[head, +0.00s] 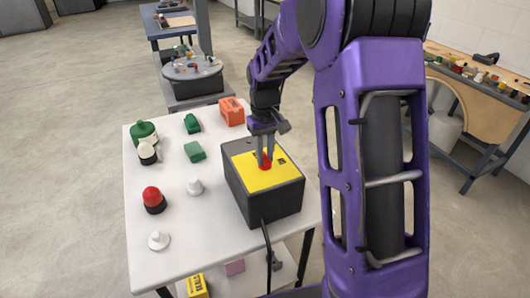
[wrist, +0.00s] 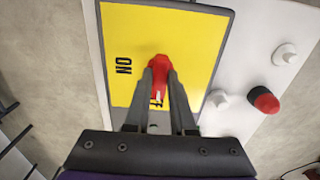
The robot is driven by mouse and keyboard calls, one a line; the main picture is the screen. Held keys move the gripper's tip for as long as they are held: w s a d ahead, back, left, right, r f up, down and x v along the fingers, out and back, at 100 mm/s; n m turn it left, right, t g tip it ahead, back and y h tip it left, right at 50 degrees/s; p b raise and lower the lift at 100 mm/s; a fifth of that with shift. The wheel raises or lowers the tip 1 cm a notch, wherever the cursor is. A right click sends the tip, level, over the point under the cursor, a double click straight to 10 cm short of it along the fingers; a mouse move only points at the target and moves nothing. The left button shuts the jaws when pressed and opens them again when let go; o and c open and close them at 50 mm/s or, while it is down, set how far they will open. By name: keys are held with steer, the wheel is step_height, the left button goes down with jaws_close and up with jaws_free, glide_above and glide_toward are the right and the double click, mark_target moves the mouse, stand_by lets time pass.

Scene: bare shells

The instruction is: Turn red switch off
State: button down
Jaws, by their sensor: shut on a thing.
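The red switch (wrist: 158,66) is a small red knob on the yellow top plate (wrist: 120,35) of a dark grey box. In the wrist view "NO" is printed on the plate to its left, and other lettering is partly hidden by the fingers. In the head view the box (head: 262,205) stands at the right side of the white table, and the red switch (head: 265,163) shows between the fingertips. My gripper (head: 265,158) points down and is shut on the red switch; it also shows in the wrist view (wrist: 160,80).
A red-topped black button (head: 154,199), white knobs (head: 195,186), green blocks (head: 195,151), a green bottle-like item (head: 143,133) and an orange box (head: 232,112) sit on the white table (head: 225,243).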

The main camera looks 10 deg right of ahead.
mark_target(265, 157)
steer(key=shift+n, duration=0.3)
stand_by(0.4)
steer(key=c, duration=0.8)
jaws_free()
steer(key=shift+o, duration=0.2)
steer(key=shift+r, duration=0.15)
step_height(265, 157, up, 17)
steer(key=shift+p, duration=0.4)
steer(key=shift+r, duration=0.1)
